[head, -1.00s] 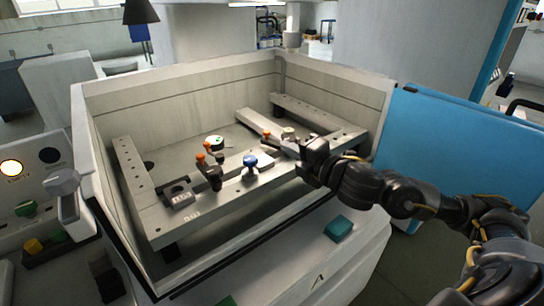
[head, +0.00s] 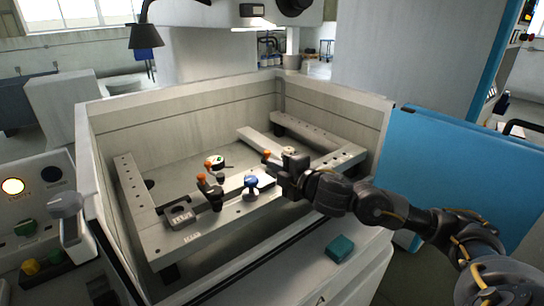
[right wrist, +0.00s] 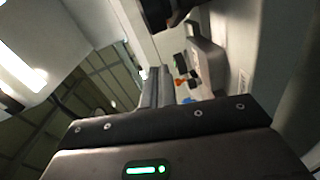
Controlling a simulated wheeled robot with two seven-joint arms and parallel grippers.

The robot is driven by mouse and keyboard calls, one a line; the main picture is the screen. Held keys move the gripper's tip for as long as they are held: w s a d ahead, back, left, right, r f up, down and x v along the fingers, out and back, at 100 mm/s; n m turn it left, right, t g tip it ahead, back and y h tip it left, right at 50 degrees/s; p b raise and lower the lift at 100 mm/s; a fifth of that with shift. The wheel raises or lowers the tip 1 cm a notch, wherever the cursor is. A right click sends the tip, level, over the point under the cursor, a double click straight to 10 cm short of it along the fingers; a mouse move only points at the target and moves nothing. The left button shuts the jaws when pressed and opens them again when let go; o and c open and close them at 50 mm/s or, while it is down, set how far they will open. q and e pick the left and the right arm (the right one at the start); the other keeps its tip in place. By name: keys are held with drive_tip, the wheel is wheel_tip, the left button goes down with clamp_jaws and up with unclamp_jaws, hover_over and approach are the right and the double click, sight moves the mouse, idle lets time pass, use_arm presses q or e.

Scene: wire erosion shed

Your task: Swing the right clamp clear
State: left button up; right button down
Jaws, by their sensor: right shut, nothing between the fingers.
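The right clamp (head: 267,155) shows an orange tip on the work frame inside the tank; its lower part is hidden behind my gripper. My right gripper (head: 280,179) is shut and empty, just right of and in front of this clamp; I cannot tell whether they touch. In the right wrist view its closed fingers (right wrist: 157,88) point toward small orange and blue parts of the fixture. A second clamp (head: 214,192) with an orange tip stands further left on the front rail. A blue knob (head: 251,183) sits between them. My left gripper is not in view.
The pale tank walls (head: 180,112) surround the metal frame rails (head: 225,222). A blue door panel (head: 450,175) stands to the right, behind my arm. A teal block (head: 340,248) lies on the front ledge. A control panel (head: 35,200) is at the left.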

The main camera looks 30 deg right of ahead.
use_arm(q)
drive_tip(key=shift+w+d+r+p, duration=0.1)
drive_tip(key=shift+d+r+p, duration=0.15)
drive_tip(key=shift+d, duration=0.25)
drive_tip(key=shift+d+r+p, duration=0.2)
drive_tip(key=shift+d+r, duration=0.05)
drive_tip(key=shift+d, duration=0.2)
use_arm(e)
drive_tip(key=w, duration=0.1)
drive_tip(key=w+d, duration=0.1)
drive_tip(key=w, duration=0.1)
drive_tip(key=w+d+f, duration=0.1)
drive_tip(key=w, duration=0.1)
drive_tip(key=shift+w, duration=0.1)
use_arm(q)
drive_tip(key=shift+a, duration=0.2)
